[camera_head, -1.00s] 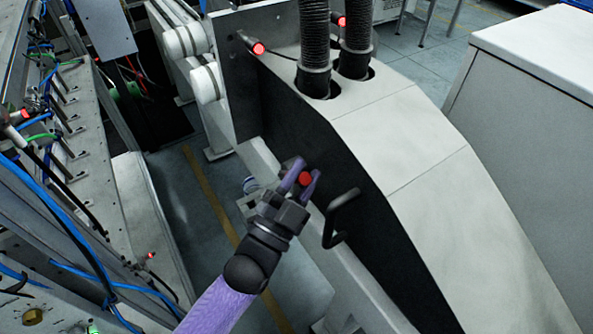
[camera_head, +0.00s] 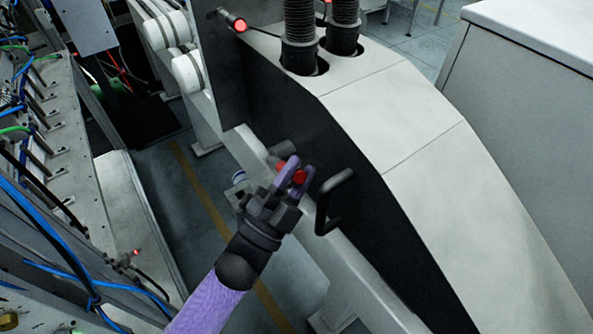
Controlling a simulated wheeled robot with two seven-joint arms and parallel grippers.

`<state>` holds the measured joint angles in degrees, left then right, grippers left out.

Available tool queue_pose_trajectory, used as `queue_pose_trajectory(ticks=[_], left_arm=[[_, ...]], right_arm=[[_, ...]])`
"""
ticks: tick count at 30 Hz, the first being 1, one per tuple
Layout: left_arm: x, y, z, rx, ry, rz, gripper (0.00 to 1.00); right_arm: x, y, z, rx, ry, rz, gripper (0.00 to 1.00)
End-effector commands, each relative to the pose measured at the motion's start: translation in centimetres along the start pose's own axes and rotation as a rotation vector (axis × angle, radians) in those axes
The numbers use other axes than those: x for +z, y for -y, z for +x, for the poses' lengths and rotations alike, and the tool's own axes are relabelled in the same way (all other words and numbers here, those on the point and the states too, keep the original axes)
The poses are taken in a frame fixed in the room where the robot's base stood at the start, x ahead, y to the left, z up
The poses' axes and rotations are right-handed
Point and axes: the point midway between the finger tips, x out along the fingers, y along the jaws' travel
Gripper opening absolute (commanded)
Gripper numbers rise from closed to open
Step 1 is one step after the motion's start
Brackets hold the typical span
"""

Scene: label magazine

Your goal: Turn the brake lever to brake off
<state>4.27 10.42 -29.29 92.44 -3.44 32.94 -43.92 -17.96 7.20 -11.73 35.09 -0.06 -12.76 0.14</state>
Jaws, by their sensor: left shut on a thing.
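The brake lever shows as a red knob (camera_head: 299,177) at the dark side of the light grey machine housing. A second small red part shows just left of it, partly hidden by a finger. My left gripper (camera_head: 292,172) comes in from the lower left and is shut on the red knob, with its purple fingers on either side of it. The rest of the lever is mostly hidden behind the gripper. My right gripper is not in view.
A black bar handle (camera_head: 328,203) sticks out from the dark panel just right of my gripper. Black ribbed hoses (camera_head: 301,35) enter the housing (camera_head: 395,105) above. A machine with blue cables (camera_head: 62,235) stands at the left, with open floor (camera_head: 190,190) between.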

Motion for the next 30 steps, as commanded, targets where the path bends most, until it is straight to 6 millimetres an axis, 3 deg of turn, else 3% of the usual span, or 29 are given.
queue_pose_trajectory(ticks=[2,3,7,17,24,30], left_arm=[[0.1,-0.1,-0.1,0.003,0.003,-0.001,0.0],[0.1,-0.1,-0.1,0.003,0.003,-0.001,0.4],[0.1,-0.1,-0.1,0.002,0.003,-0.001,0.66],[0.1,-0.1,-0.8,0.003,0.004,-0.001,0.66],[0.1,-0.2,-6.8,0.005,0.006,-0.003,0.66],[0.0,-0.1,-9.7,0.002,0.003,-0.002,0.66]], right_arm=[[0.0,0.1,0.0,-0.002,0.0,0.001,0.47],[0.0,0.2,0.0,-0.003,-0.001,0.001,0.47],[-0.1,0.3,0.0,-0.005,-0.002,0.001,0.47],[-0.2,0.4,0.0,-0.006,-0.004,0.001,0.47],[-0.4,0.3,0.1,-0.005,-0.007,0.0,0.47],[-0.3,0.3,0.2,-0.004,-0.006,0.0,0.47]])
